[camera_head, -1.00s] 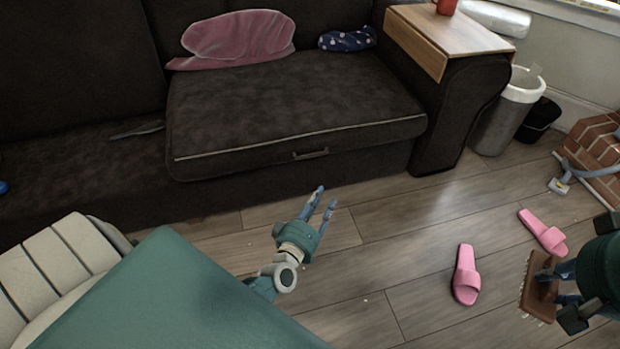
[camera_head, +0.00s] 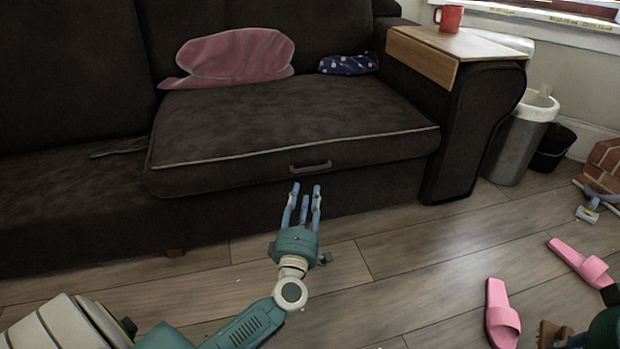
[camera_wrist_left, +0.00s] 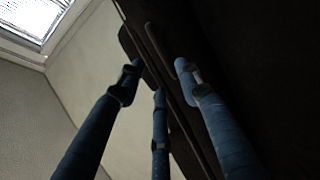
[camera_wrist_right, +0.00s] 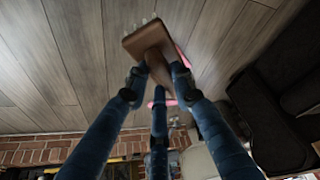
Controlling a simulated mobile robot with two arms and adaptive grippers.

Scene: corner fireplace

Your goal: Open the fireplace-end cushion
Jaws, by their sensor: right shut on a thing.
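The fireplace-end cushion (camera_head: 285,115) is the dark grey seat cushion at the right of the sofa, with pale piping. It lies flat and closed. A dark handle (camera_head: 310,167) is on its front face. My left gripper (camera_head: 303,188) is open and empty, its fingers pointing at the sofa just below the handle in the head view. In the left wrist view its fingers (camera_wrist_left: 160,70) are spread near a dark bar-like shape; contact cannot be told. My right gripper (camera_wrist_right: 156,72) is shut on a brown object (camera_wrist_right: 148,38) with small pale tips, low at the right of the head view.
A pink pillow (camera_head: 232,57) and a blue dotted one (camera_head: 348,64) lie at the cushion's back. The right armrest bears a wooden tray (camera_head: 425,55) and a red mug (camera_head: 448,18). A bin (camera_head: 520,140) and pink slippers (camera_head: 502,318) are to the right.

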